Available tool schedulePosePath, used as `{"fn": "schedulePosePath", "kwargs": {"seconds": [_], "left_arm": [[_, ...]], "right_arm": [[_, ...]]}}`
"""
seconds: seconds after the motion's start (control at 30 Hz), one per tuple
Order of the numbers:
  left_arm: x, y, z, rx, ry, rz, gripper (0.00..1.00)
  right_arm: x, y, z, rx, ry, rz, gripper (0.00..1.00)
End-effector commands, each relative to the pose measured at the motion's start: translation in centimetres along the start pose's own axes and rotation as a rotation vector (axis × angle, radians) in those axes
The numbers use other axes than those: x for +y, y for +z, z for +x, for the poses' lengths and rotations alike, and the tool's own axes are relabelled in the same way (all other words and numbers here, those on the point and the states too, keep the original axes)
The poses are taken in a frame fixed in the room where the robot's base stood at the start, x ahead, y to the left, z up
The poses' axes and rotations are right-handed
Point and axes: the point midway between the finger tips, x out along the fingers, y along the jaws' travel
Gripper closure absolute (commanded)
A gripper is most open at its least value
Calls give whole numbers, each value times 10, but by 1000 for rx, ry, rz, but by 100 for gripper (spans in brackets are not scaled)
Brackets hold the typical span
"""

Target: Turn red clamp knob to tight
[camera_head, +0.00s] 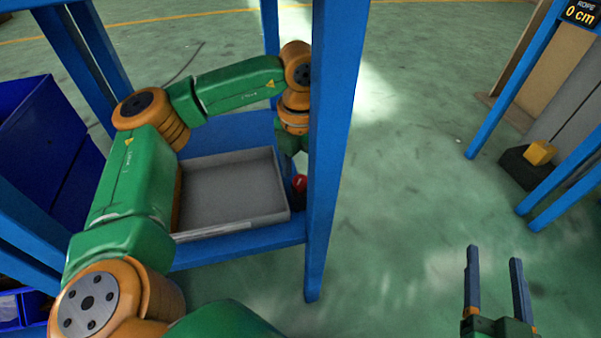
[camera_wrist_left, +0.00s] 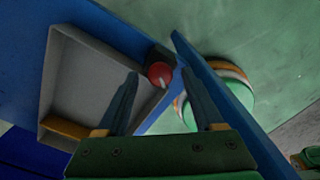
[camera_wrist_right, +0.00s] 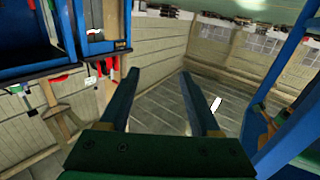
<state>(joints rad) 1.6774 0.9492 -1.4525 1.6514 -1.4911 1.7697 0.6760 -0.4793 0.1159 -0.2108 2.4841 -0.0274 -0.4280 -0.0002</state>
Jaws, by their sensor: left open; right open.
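The red clamp knob (camera_head: 299,183) sits beside the grey tray's right end, close to a blue post. In the left wrist view the round red knob (camera_wrist_left: 160,75) bears a pale mark and appears between the fingertips of my open left gripper (camera_wrist_left: 158,78). I cannot tell how far the fingers are from it. In the head view the blue post partly hides my left wrist and fingers. My right gripper (camera_head: 494,256) is open and empty at the lower right, far from the knob. It also shows open in the right wrist view (camera_wrist_right: 161,72).
The grey tray (camera_head: 232,190) rests on a blue shelf within the stand. The blue post (camera_head: 333,120) rises just right of the knob. Blue bins (camera_head: 40,150) stand at the left. A rope display (camera_head: 580,12) reads 0 cm. Open floor lies between the stands.

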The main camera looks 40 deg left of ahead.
Motion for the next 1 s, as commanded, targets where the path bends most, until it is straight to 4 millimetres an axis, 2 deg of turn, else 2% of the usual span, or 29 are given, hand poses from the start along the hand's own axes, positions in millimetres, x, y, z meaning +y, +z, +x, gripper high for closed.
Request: {"fn": "schedulePosePath", "kwargs": {"seconds": [0.23, 0.27, 0.5, 0.77, 0.87, 1.0], "left_arm": [[0, 0, 0, 0, 0, 0, 31], [0, 0, 0, 0, 0, 0, 37], [0, 0, 0, 0, 0, 0, 100], [0, 0, 0, 0, 0, 15, 100], [0, 0, -1, 1, 1, 46, 100], [0, 0, -2, 2, -1, 126, 100]], "right_arm": [[0, -2, 0, 7, 0, 0, 36], [0, -2, 0, 7, 0, 0, 36], [0, -1, 0, 6, -1, 0, 36], [0, 3, 0, -22, 0, 1, 36], [2, 18, -2, -103, 6, 2, 36], [6, 49, -11, -275, 13, 7, 36]]}}
